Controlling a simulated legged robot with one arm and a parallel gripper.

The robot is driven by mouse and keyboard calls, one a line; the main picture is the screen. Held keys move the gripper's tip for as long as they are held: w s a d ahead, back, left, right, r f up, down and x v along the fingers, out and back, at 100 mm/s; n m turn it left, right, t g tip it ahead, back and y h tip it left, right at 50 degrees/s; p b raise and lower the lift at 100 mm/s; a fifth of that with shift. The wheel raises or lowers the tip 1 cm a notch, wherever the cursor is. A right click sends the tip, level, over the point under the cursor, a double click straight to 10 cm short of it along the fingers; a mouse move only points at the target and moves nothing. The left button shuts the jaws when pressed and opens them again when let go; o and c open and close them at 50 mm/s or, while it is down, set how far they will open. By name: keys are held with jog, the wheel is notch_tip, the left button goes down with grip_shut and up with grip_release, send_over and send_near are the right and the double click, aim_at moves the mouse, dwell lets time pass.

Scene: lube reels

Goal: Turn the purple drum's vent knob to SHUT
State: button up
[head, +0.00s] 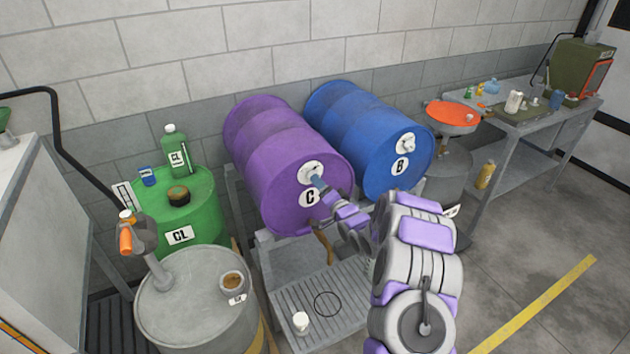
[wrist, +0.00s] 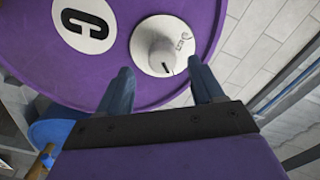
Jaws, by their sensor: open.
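The purple drum (head: 283,160) lies on its side on a rack against the wall, marked C. Its vent knob (wrist: 160,52) is a pale grey cone with a dark pointer line, on a white round plate with small lettering. The lettering is too small to read. My gripper (wrist: 165,84) is open in the wrist view, with one blue finger on each side of the knob's lower part. I cannot tell whether the fingers touch it. The gripper also shows at the drum's face in the head view (head: 318,183).
A blue drum (head: 368,135) marked B lies close on the right. A green drum (head: 180,205) and a grey drum (head: 200,300) with a hand pump stand left. A drip grate (head: 290,295) with a white cup (head: 301,322) is below. Open floor lies right.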

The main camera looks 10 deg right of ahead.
jog(key=shift+x, duration=2.5)
jog(key=shift+s, duration=0.1)
jog(key=shift+c, duration=0.3)
jog(key=c, duration=1)
